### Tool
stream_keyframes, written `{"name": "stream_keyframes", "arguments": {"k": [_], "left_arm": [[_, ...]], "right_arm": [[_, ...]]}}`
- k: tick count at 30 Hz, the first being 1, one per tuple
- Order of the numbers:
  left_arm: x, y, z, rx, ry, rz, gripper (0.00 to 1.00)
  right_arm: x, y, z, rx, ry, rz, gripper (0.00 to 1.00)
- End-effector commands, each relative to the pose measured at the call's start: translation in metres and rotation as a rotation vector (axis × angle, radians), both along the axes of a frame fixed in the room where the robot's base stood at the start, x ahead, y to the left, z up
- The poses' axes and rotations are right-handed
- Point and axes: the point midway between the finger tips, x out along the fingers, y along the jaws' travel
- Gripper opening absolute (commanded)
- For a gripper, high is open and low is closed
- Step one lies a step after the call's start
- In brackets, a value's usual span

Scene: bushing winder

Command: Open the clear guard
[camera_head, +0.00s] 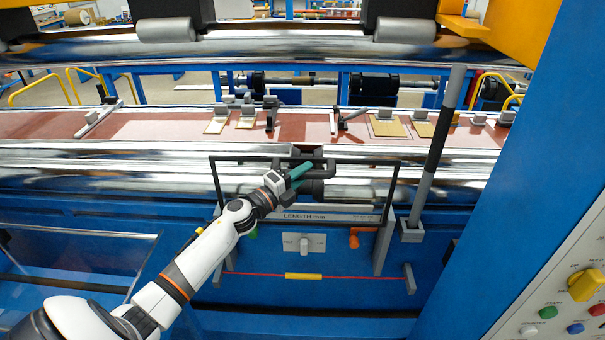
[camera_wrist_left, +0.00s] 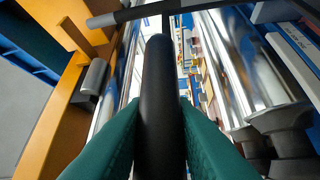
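The clear guard has a thin black frame (camera_head: 393,190) and stands upright at the front of the machine, in the middle of the head view. A black handle (camera_head: 326,172) sits at its top edge. My left gripper (camera_head: 298,174) has its teal fingers at this handle. In the left wrist view, the two fingers press on both sides of a thick black bar (camera_wrist_left: 160,95), which fills the space between them. The fingertips are partly hidden by the bar. My right gripper is not in view.
A grey and black post (camera_head: 436,150) stands right of the guard. A blue column (camera_head: 500,190) and a control panel (camera_head: 560,300) close off the right. A red cord (camera_head: 350,277) hangs below.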

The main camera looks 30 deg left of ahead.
Motion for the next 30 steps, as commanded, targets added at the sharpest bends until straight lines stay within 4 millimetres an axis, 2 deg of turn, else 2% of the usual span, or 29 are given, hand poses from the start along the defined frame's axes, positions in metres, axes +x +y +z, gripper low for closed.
{"name": "stream_keyframes", "arguments": {"k": [2, 8, 11, 14, 17, 24, 30], "left_arm": [[0.000, 0.000, 0.000, 0.000, 0.000, 0.000, 0.00], [0.000, 0.000, -0.001, 0.000, 0.000, 0.000, 0.00], [0.000, 0.000, -0.008, -0.001, 0.000, 0.000, 0.00], [0.000, 0.000, -0.025, -0.002, 0.002, -0.001, 0.00], [0.000, -0.001, -0.049, -0.002, 0.004, -0.001, 0.00], [0.000, -0.001, -0.121, -0.004, 0.005, -0.002, 0.00], [0.000, -0.001, -0.176, -0.003, 0.005, -0.002, 0.00]], "right_arm": [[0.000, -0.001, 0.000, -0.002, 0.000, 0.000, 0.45], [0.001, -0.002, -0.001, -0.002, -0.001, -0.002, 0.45], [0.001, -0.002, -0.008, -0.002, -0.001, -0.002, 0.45], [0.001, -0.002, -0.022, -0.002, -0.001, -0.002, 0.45], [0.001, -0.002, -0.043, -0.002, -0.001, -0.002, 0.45], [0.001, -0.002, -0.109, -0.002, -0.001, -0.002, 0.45], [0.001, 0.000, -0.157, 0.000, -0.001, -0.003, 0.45]]}}
